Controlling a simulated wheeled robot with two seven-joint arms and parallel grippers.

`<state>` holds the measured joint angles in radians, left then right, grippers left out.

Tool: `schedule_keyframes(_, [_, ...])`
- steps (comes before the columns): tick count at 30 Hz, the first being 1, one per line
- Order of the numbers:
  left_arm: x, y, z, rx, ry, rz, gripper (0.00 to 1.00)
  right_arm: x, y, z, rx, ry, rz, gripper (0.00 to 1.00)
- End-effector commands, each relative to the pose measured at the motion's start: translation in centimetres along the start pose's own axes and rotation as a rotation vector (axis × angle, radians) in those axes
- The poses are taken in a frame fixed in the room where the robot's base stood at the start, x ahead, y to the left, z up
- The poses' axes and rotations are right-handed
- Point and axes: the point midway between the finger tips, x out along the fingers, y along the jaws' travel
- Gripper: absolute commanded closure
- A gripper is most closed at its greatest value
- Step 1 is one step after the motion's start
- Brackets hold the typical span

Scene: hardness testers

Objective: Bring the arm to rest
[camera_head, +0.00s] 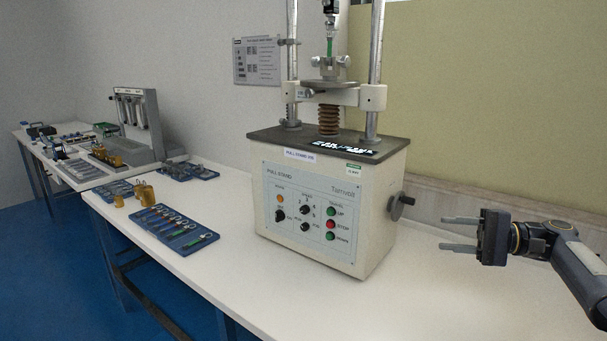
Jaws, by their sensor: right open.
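My right gripper (459,233) comes in from the right edge in the head view. Its two fingers point left and are apart, with nothing between them. It is over the right part of the white table, to the right of the pull stand (329,192) and apart from it. The crank handle (400,205) on the stand's right side is a little up and left of the fingertips. My left gripper is not in view.
The pull stand has two upright columns (376,70) and a front control panel. A blue tray of tools (170,227) lies on the white table (225,275) to its left, with brass weights (144,193) behind. Another bench with instruments stands far left. The table front is clear.

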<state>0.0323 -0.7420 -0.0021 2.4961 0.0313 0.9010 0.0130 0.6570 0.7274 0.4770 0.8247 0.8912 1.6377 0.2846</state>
Motion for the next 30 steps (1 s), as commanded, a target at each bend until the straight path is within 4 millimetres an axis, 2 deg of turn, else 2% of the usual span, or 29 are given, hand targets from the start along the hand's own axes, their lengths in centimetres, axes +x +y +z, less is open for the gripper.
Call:
schedule_keyframes(1, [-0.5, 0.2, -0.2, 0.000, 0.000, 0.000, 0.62, 1.0, -0.8, 1.0, -0.008, 0.005, 0.036, 0.59])
schedule_keyframes(8, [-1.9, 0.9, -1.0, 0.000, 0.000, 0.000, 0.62, 4.8, -1.5, 5.7, -0.045, 0.054, 0.231, 0.59])
schedule_keyframes(11, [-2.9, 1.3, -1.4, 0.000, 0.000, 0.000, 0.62, 6.4, -1.5, 8.8, -0.079, 0.090, 0.343, 0.59])
schedule_keyframes(14, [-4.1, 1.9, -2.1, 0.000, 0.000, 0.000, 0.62, 7.4, -0.9, 12.9, -0.134, 0.145, 0.483, 0.59])
schedule_keyframes(17, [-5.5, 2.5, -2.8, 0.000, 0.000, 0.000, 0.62, 7.4, 0.6, 17.7, -0.212, 0.214, 0.636, 0.59])
schedule_keyframes(21, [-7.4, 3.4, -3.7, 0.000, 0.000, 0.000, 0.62, 5.8, 3.8, 23.9, -0.338, 0.308, 0.815, 0.59])
schedule_keyframes(24, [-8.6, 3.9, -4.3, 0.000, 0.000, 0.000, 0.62, 4.3, 6.6, 27.8, -0.436, 0.361, 0.911, 0.59])
schedule_keyframes(27, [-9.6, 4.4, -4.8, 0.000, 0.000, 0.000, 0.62, 3.1, 9.5, 30.6, -0.528, 0.397, 0.978, 0.59])
schedule_keyframes(30, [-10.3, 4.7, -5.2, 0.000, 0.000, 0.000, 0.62, 2.4, 12.0, 32.5, -0.600, 0.415, 1.018, 0.59])
